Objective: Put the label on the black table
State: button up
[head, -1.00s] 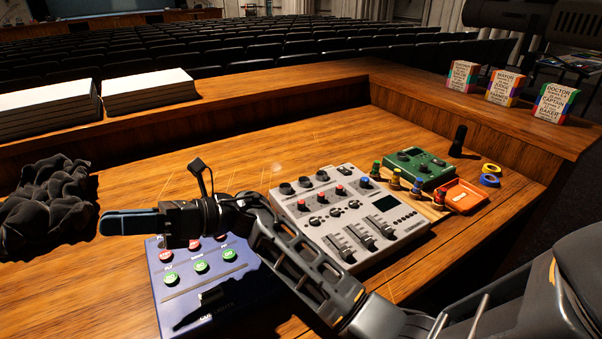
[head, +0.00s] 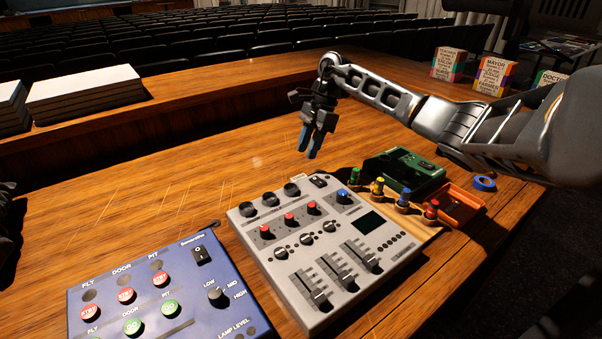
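I cannot make out with certainty which thing is the label. Three printed cards or small boxes stand on the raised ledge at the right: one (head: 448,64), a middle one (head: 493,76), and a right one (head: 548,78) partly covered by my arm. A dark table (head: 568,46) with papers on it shows at the top right, beyond the desk. My gripper (head: 309,146) points down above the desk, behind the grey mixer (head: 283,237). Its two blue-tipped fingers look slightly apart, with nothing visible between them.
A blue control panel (head: 228,268) lies left of the mixer. A green box (head: 400,172), several coloured pegs, an orange tray (head: 470,210) and blue tape (head: 484,184) lie to the right. White stacks (head: 88,92) sit on the left ledge. The left desk surface is clear.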

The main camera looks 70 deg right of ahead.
aim_at(300, 177)
jog(key=shift+s+p+x, duration=0.15)
jog(key=shift+p+x, duration=0.25)
jog(key=shift+x, duration=1.5)
jog(key=shift+s+p+x, duration=0.15)
jog(key=shift+p+x, duration=0.25)
jog(key=shift+x, duration=1.45)
jog(key=shift+d+f, duration=0.15)
grip_shut()
